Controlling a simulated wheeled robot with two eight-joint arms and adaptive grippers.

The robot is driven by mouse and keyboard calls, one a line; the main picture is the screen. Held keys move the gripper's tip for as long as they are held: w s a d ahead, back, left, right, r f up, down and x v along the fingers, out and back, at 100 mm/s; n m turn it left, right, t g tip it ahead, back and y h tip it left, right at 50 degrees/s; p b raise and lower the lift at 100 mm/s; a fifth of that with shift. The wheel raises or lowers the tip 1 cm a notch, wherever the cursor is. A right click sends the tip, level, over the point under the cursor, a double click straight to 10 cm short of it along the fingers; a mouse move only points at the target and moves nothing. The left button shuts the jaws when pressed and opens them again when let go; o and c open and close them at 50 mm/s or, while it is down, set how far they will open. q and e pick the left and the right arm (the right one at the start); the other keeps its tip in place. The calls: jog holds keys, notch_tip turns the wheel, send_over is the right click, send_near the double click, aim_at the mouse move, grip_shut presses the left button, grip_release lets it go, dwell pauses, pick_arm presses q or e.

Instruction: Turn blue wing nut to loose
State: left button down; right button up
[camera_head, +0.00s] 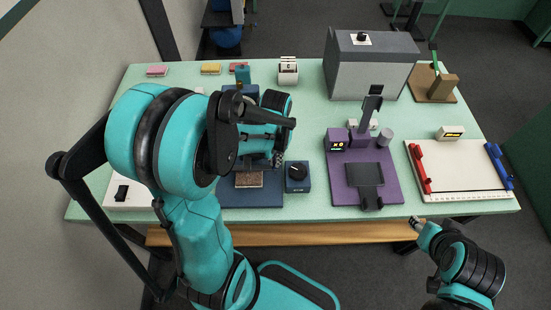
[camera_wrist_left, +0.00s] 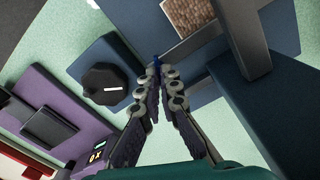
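The blue wing nut (camera_wrist_left: 157,62) shows as a small blue piece at the tips of my left gripper (camera_wrist_left: 163,74) in the left wrist view. The two fingers come close together there. The fingers partly hide the nut, and I cannot tell whether they grip it. In the head view my left gripper (camera_head: 277,160) reaches down over the dark blue fixture (camera_head: 250,198), and the arm hides the nut. My right gripper (camera_head: 416,223) is at the table's front edge, away from the fixture, too small to read its opening.
A blue box with a black knob (camera_head: 297,172) stands right of the fixture. A brown textured pad (camera_head: 249,180) lies on the fixture. A purple station (camera_head: 350,190), a grey box (camera_head: 360,75) and a white board with red and blue clamps (camera_head: 455,175) stand farther right.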

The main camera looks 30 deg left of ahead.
pick_arm(q)
jog(key=shift+n, duration=0.8)
jog(key=c, duration=1.8)
grip_release()
jog(key=shift+o, duration=0.2)
notch_tip(320, 180, up, 12)
